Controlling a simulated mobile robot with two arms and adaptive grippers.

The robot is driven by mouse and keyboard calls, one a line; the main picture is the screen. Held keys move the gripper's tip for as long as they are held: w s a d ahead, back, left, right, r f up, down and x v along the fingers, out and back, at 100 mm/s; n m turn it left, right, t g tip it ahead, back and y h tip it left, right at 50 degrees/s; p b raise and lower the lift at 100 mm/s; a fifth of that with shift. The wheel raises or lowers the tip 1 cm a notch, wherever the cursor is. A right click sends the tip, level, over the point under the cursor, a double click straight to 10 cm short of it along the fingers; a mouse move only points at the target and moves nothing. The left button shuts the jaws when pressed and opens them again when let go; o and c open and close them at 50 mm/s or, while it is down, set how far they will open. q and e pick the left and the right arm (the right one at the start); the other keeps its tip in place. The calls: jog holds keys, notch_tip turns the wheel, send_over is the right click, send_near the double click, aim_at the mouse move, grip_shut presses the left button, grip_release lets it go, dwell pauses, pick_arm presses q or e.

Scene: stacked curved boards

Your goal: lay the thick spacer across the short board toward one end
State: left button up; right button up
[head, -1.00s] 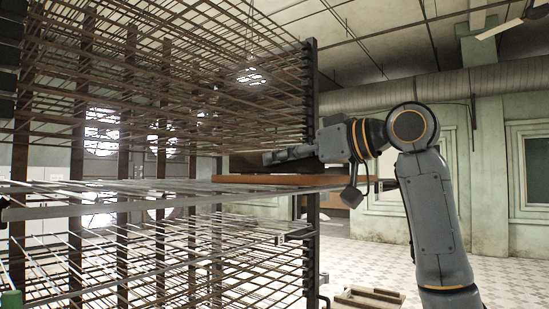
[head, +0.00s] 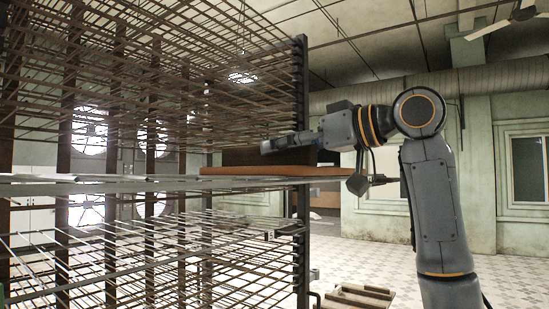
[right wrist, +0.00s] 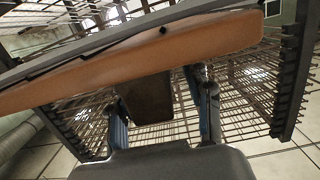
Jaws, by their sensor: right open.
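An orange-brown board (head: 275,171) lies level at the rack's middle shelf, its right end sticking out past the dark post. It crosses the top of the right wrist view (right wrist: 130,68). A dark brown block (head: 240,157), perhaps the spacer, appears on top of the board; its end shows in the right wrist view (right wrist: 149,98). My right gripper (head: 270,146) is just above the board, beside the block. In the right wrist view its fingers (right wrist: 160,105) are spread, one on each side of the block's end, with gaps visible. My left gripper is out of view.
A tall rack (head: 300,100) of many thin rods and dark posts fills the left side, close around the board and gripper. Pale wooden pieces (head: 358,297) lie low at the bottom. The tiled floor to the right looks clear.

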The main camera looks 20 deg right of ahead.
jog(key=b+v, duration=0.3)
jog(key=v, duration=0.6)
jog(key=shift+s+d, duration=0.25)
jog(key=shift+s, duration=0.05)
